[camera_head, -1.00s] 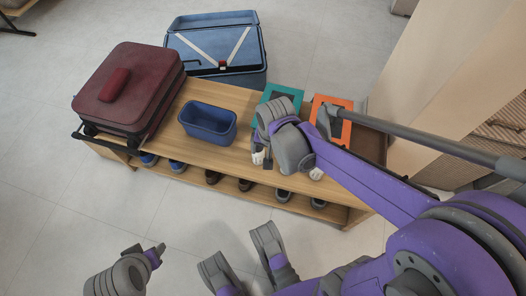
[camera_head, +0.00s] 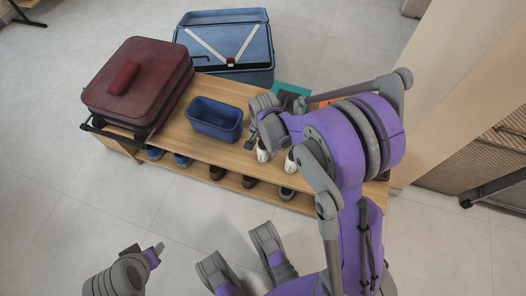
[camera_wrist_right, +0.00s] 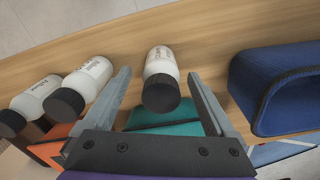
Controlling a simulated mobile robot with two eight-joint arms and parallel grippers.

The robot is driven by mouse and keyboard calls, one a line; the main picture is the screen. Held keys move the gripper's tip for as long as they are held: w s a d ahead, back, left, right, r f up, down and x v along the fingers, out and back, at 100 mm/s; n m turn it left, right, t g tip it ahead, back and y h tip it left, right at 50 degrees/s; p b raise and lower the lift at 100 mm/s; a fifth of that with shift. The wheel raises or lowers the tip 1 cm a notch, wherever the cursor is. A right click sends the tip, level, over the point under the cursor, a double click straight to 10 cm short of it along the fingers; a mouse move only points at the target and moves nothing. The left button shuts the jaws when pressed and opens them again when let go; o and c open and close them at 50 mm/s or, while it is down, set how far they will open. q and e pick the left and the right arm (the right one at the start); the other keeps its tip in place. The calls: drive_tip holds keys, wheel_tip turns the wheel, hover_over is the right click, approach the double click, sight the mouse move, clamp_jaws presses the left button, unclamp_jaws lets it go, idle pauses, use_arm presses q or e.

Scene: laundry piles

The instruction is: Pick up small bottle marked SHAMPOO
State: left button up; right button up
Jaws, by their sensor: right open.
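Three white bottles with black caps show in the right wrist view. In the head view, my right gripper (camera_head: 252,139) is over the bench beside a white bottle (camera_head: 263,152). My left gripper (camera_head: 152,255) is at the lower left, away from the bench, its jaw state unclear.
The wooden bench (camera_head: 178,128) also carries a blue bin (camera_head: 214,119) and a maroon suitcase (camera_head: 137,83). A teal item (camera_head: 292,90) lies behind the gripper. Shoes stand on the lower shelf. Floor in front is clear.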

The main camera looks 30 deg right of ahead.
sight(263, 152)
wheel_tip(263, 152, down, 5)
drive_tip(key=shift+a+r+b, duration=0.1)
drive_tip(key=shift+r+b, duration=0.1)
drive_tip(key=shift+b, duration=0.6)
clamp_jaws()
wheel_tip(263, 152, up, 10)
drive_tip(key=p, duration=0.3)
